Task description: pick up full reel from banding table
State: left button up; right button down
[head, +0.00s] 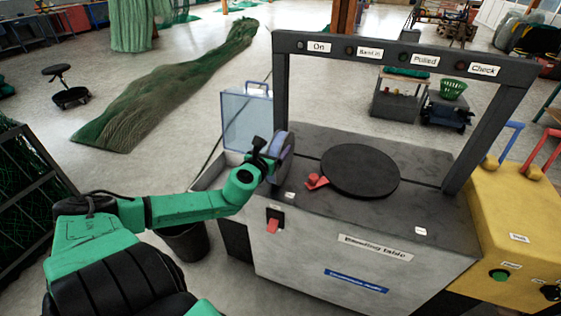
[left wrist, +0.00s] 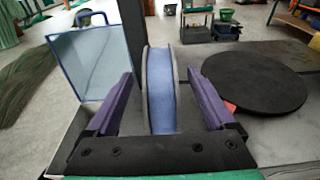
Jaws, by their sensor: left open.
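The full reel (left wrist: 160,92), wound with blue band between grey flanges, stands upright at the left end of the banding table (head: 400,225). In the head view the reel (head: 288,160) is partly hidden by my left gripper (head: 274,152). In the left wrist view my left gripper (left wrist: 160,76) is open, with one purple finger on each side of the reel and a visible gap on both sides. My right gripper is not in view.
A black round plate (head: 360,170) and a red lever (head: 316,181) are on the table top. A dark frame with labelled lamps (head: 405,57) arches over it. A yellow cabinet (head: 510,235) stands at the right.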

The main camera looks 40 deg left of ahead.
aim_at(280, 140)
pick_arm(q)
jog(key=shift+w+a, duration=0.25)
jog(key=shift+w, duration=0.3)
jog(key=x, duration=0.4)
jog(key=shift+w+f, duration=0.2)
jog(key=shift+s, duration=0.1)
grip_shut()
jog(key=shift+r, duration=0.2)
